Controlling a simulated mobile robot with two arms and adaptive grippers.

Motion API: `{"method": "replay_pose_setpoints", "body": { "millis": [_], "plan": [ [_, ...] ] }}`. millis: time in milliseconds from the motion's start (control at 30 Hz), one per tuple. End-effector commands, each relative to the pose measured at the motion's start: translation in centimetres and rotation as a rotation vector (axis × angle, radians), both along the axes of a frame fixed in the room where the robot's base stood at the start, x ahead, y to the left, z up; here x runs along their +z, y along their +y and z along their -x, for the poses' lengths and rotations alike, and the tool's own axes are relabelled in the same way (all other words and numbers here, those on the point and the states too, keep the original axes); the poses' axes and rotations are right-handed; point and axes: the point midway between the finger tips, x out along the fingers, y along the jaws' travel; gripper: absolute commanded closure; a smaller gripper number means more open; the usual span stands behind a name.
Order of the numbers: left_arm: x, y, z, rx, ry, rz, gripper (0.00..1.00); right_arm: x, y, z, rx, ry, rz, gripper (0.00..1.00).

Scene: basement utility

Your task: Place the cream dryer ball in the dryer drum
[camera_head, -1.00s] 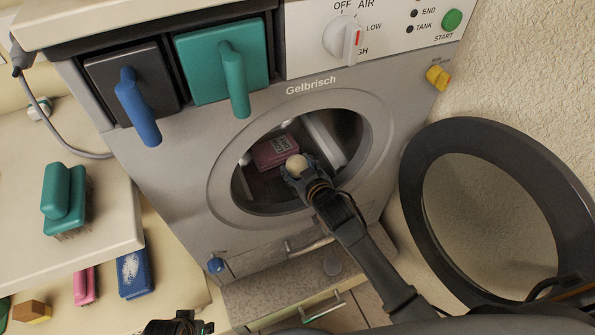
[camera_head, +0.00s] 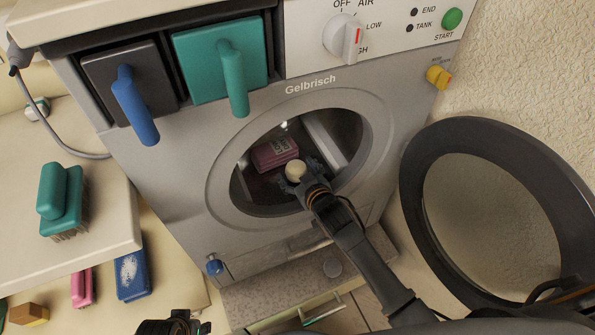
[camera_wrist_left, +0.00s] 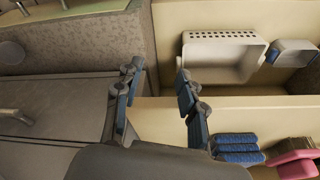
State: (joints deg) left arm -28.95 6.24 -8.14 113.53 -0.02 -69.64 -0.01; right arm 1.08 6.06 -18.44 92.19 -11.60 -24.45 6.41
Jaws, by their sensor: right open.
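The cream dryer ball (camera_head: 295,171) is at the tip of my right gripper (camera_head: 302,175), in front of the dark dryer drum (camera_head: 262,199) as seen in the head view. The gripper's fingers are spread, with the ball between them. I cannot tell whether the ball touches a finger or rests on the drum floor. The dryer's round door (camera_head: 419,225) stands open at the right. My left gripper (camera_head: 183,326) shows at the bottom edge; in the left wrist view (camera_wrist_left: 160,92) its fingers are apart and empty.
A pink box (camera_head: 275,153) lies inside the drum behind the ball. The round metal rim (camera_head: 219,190) surrounds my right arm's way in. A green brush (camera_head: 62,198) stands on the left counter.

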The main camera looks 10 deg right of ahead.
Motion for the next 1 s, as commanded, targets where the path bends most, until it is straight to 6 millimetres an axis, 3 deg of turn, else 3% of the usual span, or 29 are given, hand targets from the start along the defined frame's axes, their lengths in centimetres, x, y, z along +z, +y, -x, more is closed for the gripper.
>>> {"method": "replay_pose_setpoints", "body": {
  "millis": [167, 267, 700, 1000],
  "plan": [
    [0.0, 0.0, -0.1, 0.0, -0.005, 0.001, 0.6, 0.5, -0.1, 0.4, 0.0, 0.0, 0.0, 0.24],
    [-1.9, 0.1, 0.4, -0.001, 0.015, -0.003, 0.6, 1.0, -0.3, 1.7, 0.0, 0.001, 0.0, 0.24],
    [-8.0, 0.3, 2.5, -0.008, 0.048, -0.005, 0.6, 4.2, -1.8, 9.4, 0.0, 0.002, 0.001, 0.24],
    [-9.1, 0.4, 3.1, -0.009, 0.051, -0.005, 0.6, 4.8, -2.1, 11.0, -0.001, 0.0, 0.0, 0.24]
  ]
}}
